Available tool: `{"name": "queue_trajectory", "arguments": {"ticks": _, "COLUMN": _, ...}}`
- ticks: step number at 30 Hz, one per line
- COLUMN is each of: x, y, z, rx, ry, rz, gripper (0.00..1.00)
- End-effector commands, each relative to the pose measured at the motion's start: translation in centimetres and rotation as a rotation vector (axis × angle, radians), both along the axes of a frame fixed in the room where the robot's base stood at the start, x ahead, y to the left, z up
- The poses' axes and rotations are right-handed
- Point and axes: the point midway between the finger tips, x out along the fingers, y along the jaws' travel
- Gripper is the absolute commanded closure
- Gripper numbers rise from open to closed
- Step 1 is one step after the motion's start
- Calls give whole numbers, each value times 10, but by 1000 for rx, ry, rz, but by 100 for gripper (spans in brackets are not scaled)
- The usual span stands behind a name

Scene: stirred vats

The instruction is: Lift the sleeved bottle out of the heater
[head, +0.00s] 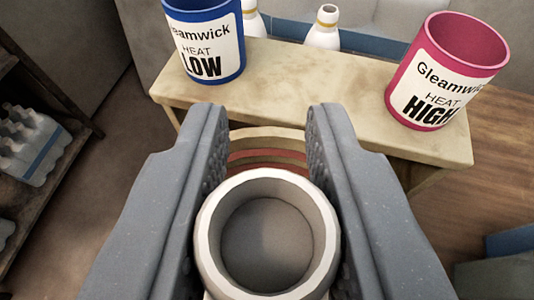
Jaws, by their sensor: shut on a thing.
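A round white rim with an open grey mouth (268,181), which looks like the top of the bottle, sits between the jaws of my gripper (268,125), close under the camera. My gripper is shut on it, one textured finger on each side. Just beyond the rim, a tan and reddish banded curve (268,157) shows between the fingers; it may be the sleeve. The bottle's lower body is hidden. A blue tub labelled HEAT LOW (205,45) and a pink tub labelled HEAT HIGH (445,72) stand on the tan bench; no bottle shows in either.
The tan bench top (300,90) is bare between the tubs. A dark shelf (60,85) with a pack of pale bottles (30,140) is at left. A blue box (510,242) lies at lower right.

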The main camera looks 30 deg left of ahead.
Motion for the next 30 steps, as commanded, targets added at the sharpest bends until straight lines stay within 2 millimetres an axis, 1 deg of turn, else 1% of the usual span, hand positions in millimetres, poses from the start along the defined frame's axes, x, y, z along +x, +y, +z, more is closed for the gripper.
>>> {"name": "queue_trajectory", "arguments": {"ticks": 1, "x": 0, "y": 0, "z": 5, "rx": 1, "ry": -1, "rz": 0, "gripper": 99}}
{"name": "queue_trajectory", "arguments": {"ticks": 30, "x": 0, "y": 1, "z": 54, "rx": 0, "ry": 0, "rz": 1, "gripper": 99}}
